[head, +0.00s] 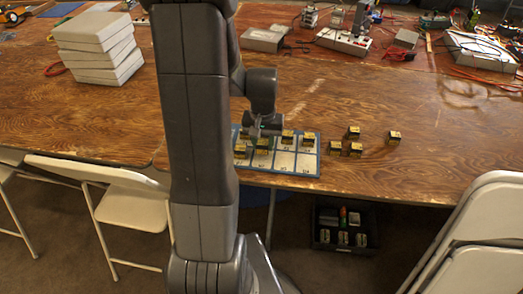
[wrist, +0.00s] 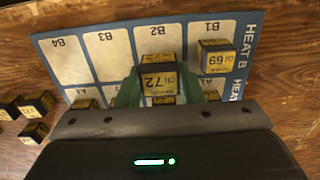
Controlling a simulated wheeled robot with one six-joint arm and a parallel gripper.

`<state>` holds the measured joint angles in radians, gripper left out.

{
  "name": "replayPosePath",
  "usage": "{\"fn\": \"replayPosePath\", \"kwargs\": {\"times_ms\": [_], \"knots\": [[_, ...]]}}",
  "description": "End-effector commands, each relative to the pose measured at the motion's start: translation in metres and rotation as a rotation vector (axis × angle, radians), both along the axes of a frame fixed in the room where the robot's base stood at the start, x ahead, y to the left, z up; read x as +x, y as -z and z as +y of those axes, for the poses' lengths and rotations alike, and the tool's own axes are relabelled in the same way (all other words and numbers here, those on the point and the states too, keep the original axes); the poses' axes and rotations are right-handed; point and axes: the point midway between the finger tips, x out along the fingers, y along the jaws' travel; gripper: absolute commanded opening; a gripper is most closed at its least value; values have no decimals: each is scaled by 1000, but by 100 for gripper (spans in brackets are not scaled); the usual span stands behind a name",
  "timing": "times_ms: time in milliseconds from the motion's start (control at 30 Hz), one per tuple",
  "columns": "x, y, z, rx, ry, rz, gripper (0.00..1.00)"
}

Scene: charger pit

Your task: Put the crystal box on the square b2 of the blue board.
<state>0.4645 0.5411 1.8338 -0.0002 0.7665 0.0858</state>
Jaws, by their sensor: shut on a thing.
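My gripper (wrist: 157,92) has its green fingers on either side of a black-and-yellow crystal box marked 72 (wrist: 158,78), shut on it. The box is over the square B2 (wrist: 158,38) of the blue board (wrist: 245,45); I cannot tell whether it touches the board. A box marked 69 (wrist: 215,60) sits on B1 beside it. B3 (wrist: 105,55) and B4 (wrist: 62,62) look bare. In the head view my gripper (head: 262,130) is low over the left part of the board (head: 300,176), partly hidden behind my arm.
More boxes stand on the board, one at its right (head: 308,139). Several loose boxes, one of them here (head: 394,137), stand on the table to its right. White slabs (head: 95,50) are stacked at the left; chargers and cables line the back. Chairs (head: 470,240) stand in front.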

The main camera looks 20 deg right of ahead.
Motion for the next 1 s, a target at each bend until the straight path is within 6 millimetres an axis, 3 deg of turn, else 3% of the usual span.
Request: {"fn": "replayPosePath", "kwargs": {"times_ms": [233,633,667,733,1000], "knots": [[-1,32,0,2,0,3,12],[0,39,0,0,0,0,12],[0,38,0,0,0,0,40],[0,37,0,0,0,0,53],[0,37,0,0,0,0,56]]}}
